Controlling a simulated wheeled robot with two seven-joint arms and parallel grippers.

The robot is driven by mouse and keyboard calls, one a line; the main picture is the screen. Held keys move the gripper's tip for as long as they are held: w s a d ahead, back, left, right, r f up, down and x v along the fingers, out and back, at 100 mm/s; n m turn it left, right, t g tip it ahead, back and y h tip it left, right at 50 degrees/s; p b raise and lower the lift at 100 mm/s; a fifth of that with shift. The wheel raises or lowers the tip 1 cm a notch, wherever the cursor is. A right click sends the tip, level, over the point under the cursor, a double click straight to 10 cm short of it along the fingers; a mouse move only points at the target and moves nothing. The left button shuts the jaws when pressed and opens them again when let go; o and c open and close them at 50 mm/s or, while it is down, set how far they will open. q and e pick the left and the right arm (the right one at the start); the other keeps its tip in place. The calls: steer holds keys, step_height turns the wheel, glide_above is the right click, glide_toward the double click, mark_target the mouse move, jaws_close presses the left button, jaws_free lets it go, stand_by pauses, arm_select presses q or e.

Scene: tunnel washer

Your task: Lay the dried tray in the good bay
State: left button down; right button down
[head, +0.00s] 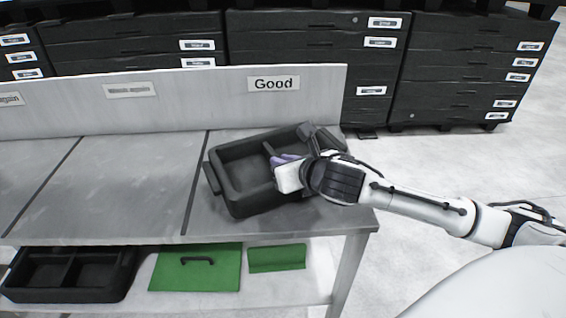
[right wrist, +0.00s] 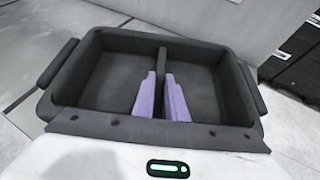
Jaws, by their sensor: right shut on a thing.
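The dark grey tray (head: 232,193), with a divider inside and side handles, is at the right end of the bench, in the bay under the Good sign (head: 274,84). It looks slightly turned and close to the bench top; I cannot tell whether it rests fully on it. My right gripper (head: 286,160) is shut on the tray's divider, with its purple fingers on either side. In the right wrist view the tray (right wrist: 92,75) is empty, and the purple fingers (right wrist: 162,98) flank the divider. My left gripper is not in view.
The steel bench (head: 150,185) has dark lines between bays, and the bays to the left are clear. A sign board (head: 200,95) stands along its back. The lower shelf holds a black divided tray (head: 70,275) and green panels (head: 196,268). Black drawer cabinets (head: 310,50) stand behind.

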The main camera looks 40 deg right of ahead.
steer(key=shift+f, duration=0.1)
steer(key=c, duration=1.9)
jaws_free()
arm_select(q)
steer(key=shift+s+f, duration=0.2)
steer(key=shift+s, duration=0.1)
arm_select(e)
steer(key=shift+o, duration=0.7)
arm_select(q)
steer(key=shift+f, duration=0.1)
